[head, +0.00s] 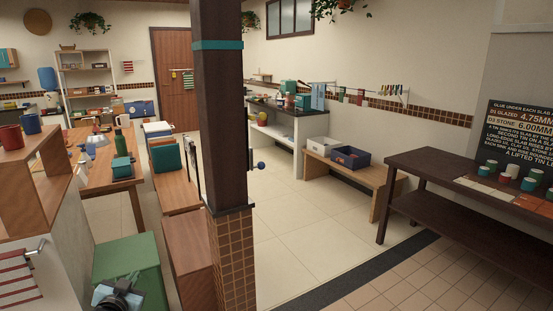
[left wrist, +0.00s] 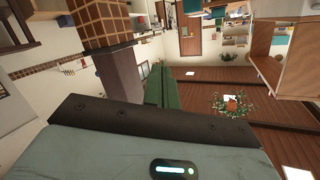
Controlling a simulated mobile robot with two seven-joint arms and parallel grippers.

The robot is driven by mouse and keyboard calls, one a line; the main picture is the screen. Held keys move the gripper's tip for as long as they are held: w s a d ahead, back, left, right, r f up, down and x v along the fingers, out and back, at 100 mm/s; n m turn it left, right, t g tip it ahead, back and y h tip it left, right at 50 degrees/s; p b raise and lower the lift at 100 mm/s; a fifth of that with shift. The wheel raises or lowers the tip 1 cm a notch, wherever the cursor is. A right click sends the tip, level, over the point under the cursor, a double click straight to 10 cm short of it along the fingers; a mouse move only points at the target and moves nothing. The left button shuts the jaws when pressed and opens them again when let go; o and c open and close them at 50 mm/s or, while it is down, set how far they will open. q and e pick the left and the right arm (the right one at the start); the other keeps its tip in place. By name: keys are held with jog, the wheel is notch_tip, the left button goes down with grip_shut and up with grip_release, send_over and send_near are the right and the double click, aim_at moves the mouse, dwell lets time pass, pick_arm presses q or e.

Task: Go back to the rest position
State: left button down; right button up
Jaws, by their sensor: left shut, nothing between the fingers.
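My left gripper (head: 130,281) shows at the bottom left of the head view, in front of a green box. It is shut and empty. In the left wrist view its closed green fingers (left wrist: 163,88) stick out past the dark edge of my gripper body, with nothing between them. The left wrist view is turned over, with the ceiling low in the picture. My right gripper is in neither view.
A dark pillar (head: 222,120) with a tiled base stands mid-view. The green box (head: 128,258) and a wooden shelf unit (head: 70,190) are close at left. A dark table (head: 430,165) with cups stands at right. The tiled floor (head: 290,230) between is clear.

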pick_arm(q)
jog(key=s+d+f+g+h, duration=0.1)
jog(key=s+d+f+g, duration=0.1)
jog(key=s+d+f, duration=0.55)
jog(key=s+d+f+g+h, duration=0.1)
jog(key=s+d+f+h, duration=0.15)
jog(key=s+f, duration=0.85)
jog(key=s+d+f+g, duration=0.1)
jog(key=s+d, duration=0.2)
jog(key=s, duration=0.6)
jog(key=s+d+f+g, duration=0.1)
jog(key=s+d, duration=0.2)
jog(key=s, duration=0.6)
jog(key=s+d+f+n+g, duration=0.1)
jog(key=s+d, duration=0.1)
jog(key=s, duration=0.7)
jog(key=shift+s+d+g, duration=0.15)
jog(key=shift+d+g, duration=0.25)
jog(key=shift+h, duration=0.25)
